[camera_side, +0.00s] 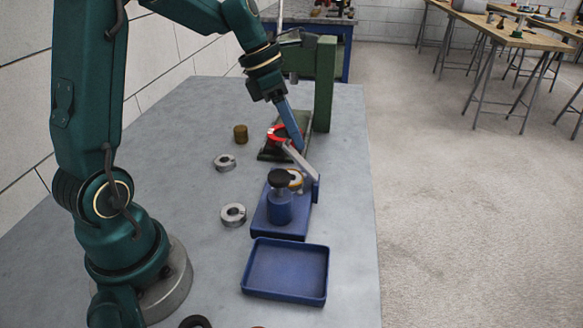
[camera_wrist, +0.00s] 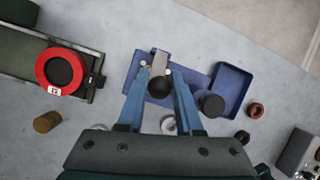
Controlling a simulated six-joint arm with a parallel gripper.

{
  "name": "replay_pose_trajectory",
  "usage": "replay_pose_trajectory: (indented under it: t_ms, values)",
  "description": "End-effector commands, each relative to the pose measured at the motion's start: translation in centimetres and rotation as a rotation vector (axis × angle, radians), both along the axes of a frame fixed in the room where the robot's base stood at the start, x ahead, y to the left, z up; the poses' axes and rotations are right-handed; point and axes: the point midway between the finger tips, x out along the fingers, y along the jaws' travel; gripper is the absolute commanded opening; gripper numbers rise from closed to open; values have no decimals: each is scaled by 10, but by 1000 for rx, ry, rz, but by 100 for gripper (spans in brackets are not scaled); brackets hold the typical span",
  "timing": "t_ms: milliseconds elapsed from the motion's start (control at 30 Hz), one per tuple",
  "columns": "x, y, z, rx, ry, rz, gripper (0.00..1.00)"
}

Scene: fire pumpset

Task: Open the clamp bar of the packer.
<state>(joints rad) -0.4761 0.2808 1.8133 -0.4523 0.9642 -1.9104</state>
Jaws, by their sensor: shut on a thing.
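The packer is a blue fixture (camera_side: 284,222) on the bench. It also shows in the wrist view (camera_wrist: 136,108). Its grey clamp bar (camera_side: 303,160) is tilted, rising from a blue bracket at the right edge to a raised free end at upper left. In the wrist view, the bar (camera_wrist: 160,60) shows between the fingertips. My gripper (camera_side: 296,146), with blue fingers, is shut on the bar near its free end. In the wrist view, its fingertips (camera_wrist: 157,71) flank the bar. A black knob (camera_side: 280,178) tops a blue post, with a tan ring partly hidden behind it.
A red ring (camera_side: 275,133) sits on a dark green fixture (camera_side: 325,85) behind the packer. A blue tray (camera_side: 286,270) lies in front. Metal rings (camera_side: 233,214) and a brass cylinder (camera_side: 240,134) stand at left. The bench's right edge is close to the packer.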

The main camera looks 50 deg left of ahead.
Motion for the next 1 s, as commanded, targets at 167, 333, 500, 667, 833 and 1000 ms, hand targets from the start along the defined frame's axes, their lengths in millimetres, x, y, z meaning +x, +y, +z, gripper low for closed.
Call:
replay_pose_trajectory:
  t_ms: [167, 333, 500, 667, 833, 1000]
  values:
    - [13, -17, 6, -10, 2, -6, 0]
    - [26, -30, 8, -10, 5, -8, 0]
    - [38, -44, 7, -12, 7, -9, 0]
    - [49, -56, 3, -12, 11, -8, 0]
    - [61, -68, -4, -11, 13, -9, 0]
    - [72, -79, -13, -12, 15, -7, 0]
